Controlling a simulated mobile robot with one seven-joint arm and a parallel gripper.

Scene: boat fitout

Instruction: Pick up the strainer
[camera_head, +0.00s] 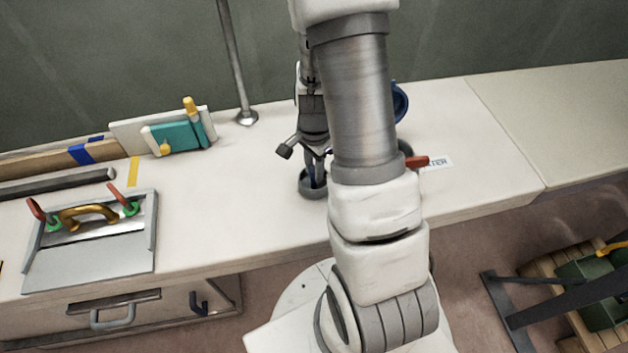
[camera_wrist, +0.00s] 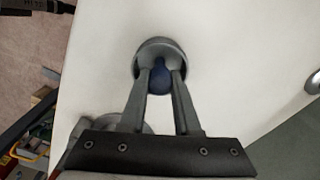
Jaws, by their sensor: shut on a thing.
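The strainer (camera_wrist: 158,45) looks like a round grey cup-like piece with a dark blue part in its middle. It also shows in the head view (camera_head: 309,191), low at the bench top, partly hidden by my fingers. My gripper (camera_wrist: 161,78) points down over it, shut on the dark blue part, with one finger on each side. The gripper (camera_head: 315,165) is partly hidden behind my arm in the head view. I cannot tell whether the strainer touches the bench or is just above it.
The white bench (camera_head: 230,200) is clear just left of my gripper. A blue ring-like thing (camera_head: 401,102) and a red-handled valve (camera_head: 416,162) are partly behind my arm. A metal post (camera_head: 236,70) stands behind. A grey hatch (camera_head: 90,245) and teal box (camera_head: 178,137) lie left.

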